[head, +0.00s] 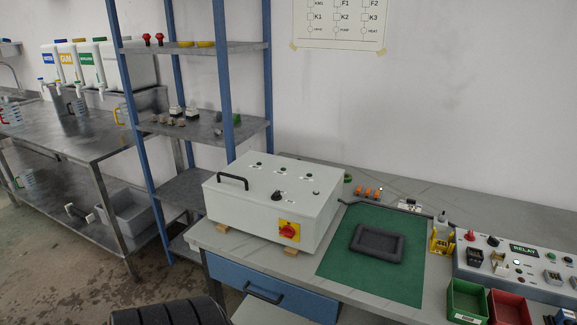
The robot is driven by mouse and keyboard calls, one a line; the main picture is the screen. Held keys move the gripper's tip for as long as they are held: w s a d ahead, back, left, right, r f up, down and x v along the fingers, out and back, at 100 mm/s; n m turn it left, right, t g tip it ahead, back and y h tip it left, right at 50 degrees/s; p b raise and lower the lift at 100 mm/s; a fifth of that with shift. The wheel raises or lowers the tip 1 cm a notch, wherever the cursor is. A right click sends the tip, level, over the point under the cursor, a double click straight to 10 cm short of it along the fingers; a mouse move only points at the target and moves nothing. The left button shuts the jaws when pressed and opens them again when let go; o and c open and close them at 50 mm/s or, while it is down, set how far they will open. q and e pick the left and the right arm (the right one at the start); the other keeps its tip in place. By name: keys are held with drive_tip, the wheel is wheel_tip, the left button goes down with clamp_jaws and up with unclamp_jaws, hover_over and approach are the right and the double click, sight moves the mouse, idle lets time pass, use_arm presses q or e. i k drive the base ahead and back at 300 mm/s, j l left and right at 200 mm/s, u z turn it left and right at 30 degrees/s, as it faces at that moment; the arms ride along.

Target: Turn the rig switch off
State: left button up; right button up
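The rig is a white box (250,205) on the grey bench, with a black handle on its lid. A red rotary switch (289,231) on a yellow plate sits on its front face, low and toward the right. The switch's exact setting is too small to tell. Neither of my grippers can be made out in the head view. Nothing touches the switch.
A green mat (335,262) with a black tray (378,243) lies right of the box. A relay panel (522,262), a green bin (466,302) and a red bin (508,309) are further right. A blue drawer (265,291) is below. A blue-post shelf (225,80) stands behind left.

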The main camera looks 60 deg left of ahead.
sight(470, 236)
drive_tip(key=u, duration=1.75)
drive_tip(key=i+l+u, duration=0.2)
drive_tip(key=i, duration=0.35)
drive_tip(key=i+l+u, duration=0.2)
drive_tip(key=i+l, duration=0.3)
